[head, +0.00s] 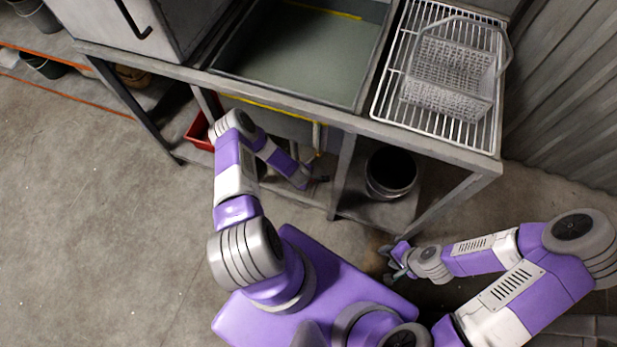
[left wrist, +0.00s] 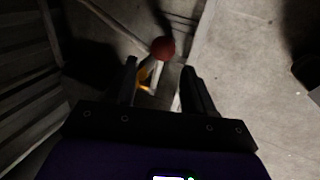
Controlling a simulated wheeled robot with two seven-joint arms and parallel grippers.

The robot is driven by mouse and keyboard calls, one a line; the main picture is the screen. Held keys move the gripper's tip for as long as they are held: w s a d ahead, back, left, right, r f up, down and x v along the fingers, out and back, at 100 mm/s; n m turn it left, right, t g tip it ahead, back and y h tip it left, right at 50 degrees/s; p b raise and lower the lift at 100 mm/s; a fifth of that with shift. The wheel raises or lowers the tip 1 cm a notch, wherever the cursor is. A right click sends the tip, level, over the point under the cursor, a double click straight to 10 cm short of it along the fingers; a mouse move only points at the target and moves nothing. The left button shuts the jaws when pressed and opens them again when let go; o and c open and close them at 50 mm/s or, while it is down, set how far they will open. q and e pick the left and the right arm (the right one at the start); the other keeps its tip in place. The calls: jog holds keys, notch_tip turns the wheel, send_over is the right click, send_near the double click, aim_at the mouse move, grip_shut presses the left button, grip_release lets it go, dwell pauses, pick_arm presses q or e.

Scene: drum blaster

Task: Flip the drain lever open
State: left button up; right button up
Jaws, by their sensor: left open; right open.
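The drain lever shows in the left wrist view as a red ball knob (left wrist: 162,48) near a pale rod, with a yellow-orange part (left wrist: 144,78) below it. My left gripper (left wrist: 160,78) is open, and the knob appears between and just beyond its two fingertips. I cannot tell whether either finger touches it. In the head view my left gripper (head: 318,178) is below the front edge of the sink counter, small and dark; the knob is not clear there. My right gripper (head: 396,262) is open and empty, low in front of the counter.
The counter holds a sink basin (head: 290,50) and a wire rack (head: 390,90) with a mesh basket (head: 450,80). Below are a dark bucket (head: 390,174), a red bin (head: 199,131) and frame legs (head: 343,172) close to my left arm. The floor at left is clear.

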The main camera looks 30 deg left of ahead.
pick_arm(q)
jog(key=b+x, duration=0.2)
jog(key=x, duration=0.3)
jog(key=shift+f, duration=0.2)
grip_shut()
